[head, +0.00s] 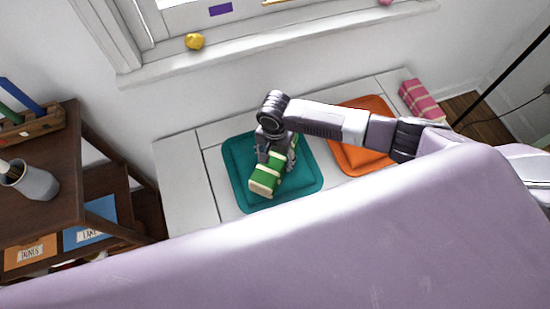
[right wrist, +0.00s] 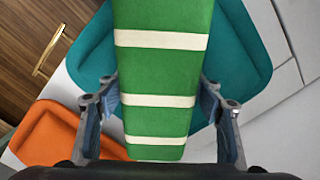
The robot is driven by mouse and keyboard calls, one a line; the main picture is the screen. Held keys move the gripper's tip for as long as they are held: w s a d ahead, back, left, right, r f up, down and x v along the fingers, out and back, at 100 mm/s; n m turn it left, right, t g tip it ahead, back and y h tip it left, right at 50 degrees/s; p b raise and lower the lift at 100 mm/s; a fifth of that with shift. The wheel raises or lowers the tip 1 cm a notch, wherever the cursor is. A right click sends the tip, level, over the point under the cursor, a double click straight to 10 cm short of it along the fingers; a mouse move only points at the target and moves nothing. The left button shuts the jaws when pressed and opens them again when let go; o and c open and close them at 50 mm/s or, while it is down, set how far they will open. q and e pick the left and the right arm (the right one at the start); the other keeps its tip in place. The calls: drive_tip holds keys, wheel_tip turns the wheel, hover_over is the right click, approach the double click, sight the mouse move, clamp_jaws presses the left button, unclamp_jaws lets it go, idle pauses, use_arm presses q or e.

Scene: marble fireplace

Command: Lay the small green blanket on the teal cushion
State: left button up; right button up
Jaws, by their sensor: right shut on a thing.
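The small green blanket (head: 267,176) is a folded green bundle with cream stripes. My right gripper (head: 274,150) is shut on it, over the teal cushion (head: 305,180) on the white bench. In the right wrist view the blanket (right wrist: 160,75) runs between the two fingers (right wrist: 160,108), with the teal cushion (right wrist: 245,60) behind it. I cannot tell whether the blanket touches the cushion. My left gripper is not in view.
An orange cushion (head: 352,158) lies right of the teal one, with a pink striped bundle (head: 419,99) beyond it. A dark wooden shelf (head: 75,170) holding a grey cup (head: 34,182) stands at the left. The white bench (head: 185,178) is bare at its left end.

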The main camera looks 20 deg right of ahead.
sight(275, 155)
drive_tip(key=o, duration=1.3)
drive_tip(key=shift+f, duration=0.1)
wheel_tip(275, 155, up, 12)
drive_tip(key=shift+r+p, duration=0.2)
drive_tip(key=shift+p, duration=0.55)
drive_tip(key=shift+s+f, duration=0.1)
